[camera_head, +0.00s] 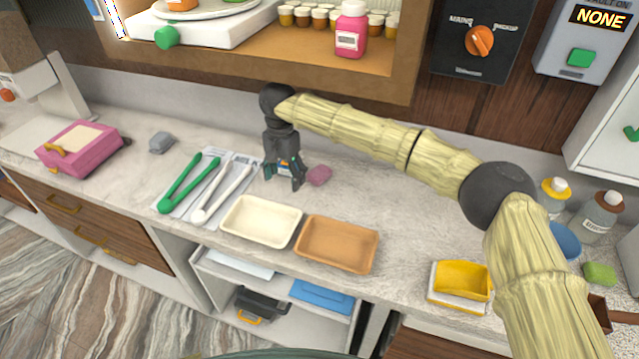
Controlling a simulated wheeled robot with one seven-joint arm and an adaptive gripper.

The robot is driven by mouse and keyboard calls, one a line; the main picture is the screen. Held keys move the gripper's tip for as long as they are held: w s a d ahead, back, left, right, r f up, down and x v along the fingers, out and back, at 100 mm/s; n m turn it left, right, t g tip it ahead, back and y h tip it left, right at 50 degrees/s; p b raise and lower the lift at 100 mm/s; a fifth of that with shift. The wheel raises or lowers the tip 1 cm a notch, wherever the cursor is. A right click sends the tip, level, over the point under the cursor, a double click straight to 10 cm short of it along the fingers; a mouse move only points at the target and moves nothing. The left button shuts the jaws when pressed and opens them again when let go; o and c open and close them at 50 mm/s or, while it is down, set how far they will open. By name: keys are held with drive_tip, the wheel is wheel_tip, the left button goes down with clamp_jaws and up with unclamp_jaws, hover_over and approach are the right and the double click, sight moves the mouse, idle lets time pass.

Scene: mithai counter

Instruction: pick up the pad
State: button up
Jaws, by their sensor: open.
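My gripper (285,183) points down over the counter, behind the cream tray, with its dark fingers apart. A small pink pad-like block (319,175) lies on the counter just right of the fingers. Whether they touch it cannot be told. A green pad-like block (599,274) lies at the far right of the counter. A small grey block (160,143) lies at the left, beyond the tongs. Which of these is the pad is not clear from the view. Something small and partly hidden shows between the fingers, too small to identify.
Green tongs (188,184) and white tongs (223,192) lie left of my gripper. A cream tray (232,228) and a brown tray (305,258) stand in front. A yellow tray (440,280) and bottles (601,215) are right. A shelf (330,85) overhangs behind.

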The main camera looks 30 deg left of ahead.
sight(320, 171)
drive_tip(key=w+d+m, duration=0.1)
drive_tip(key=w, duration=0.3)
drive_tip(key=w+b, duration=0.1)
drive_tip(key=w, duration=0.3)
drive_tip(key=w+d+r+m+b, duration=0.1)
drive_tip(key=w, duration=0.3)
drive_tip(key=shift+w+d+m+t, duration=0.3)
drive_tip(key=shift+w, duration=0.05)
drive_tip(key=shift+d+f+p, duration=0.2)
drive_tip(key=shift+f+p, duration=1.35)
drive_tip(key=shift+f, duration=2.05)
drive_tip(key=c, duration=1)
drive_tip(key=shift+r, duration=0.1)
drive_tip(key=shift+s+r+b, duration=0.1)
drive_tip(key=shift+r+b, duration=1.05)
drive_tip(key=shift+r, duration=0.45)
drive_tip(key=s+d+b, duration=0.1)
drive_tip(key=s, duration=0.3)
drive_tip(key=s+d+r+b, duration=0.1)
drive_tip(key=s+d, duration=0.1)
drive_tip(key=s, duration=0.3)
drive_tip(key=s+d+b, duration=0.2)
drive_tip(key=s, duration=0.2)
drive_tip(key=shift+s+d+r, duration=0.2)
drive_tip(key=shift+s+d, duration=0.05)
drive_tip(key=shift+s, duration=0.05)
drive_tip(key=shift+s+d+r, duration=0.1)
drive_tip(key=shift+s+d, duration=0.1)
drive_tip(key=shift+s, duration=0.4)
drive_tip(key=shift+o, duration=0.4)
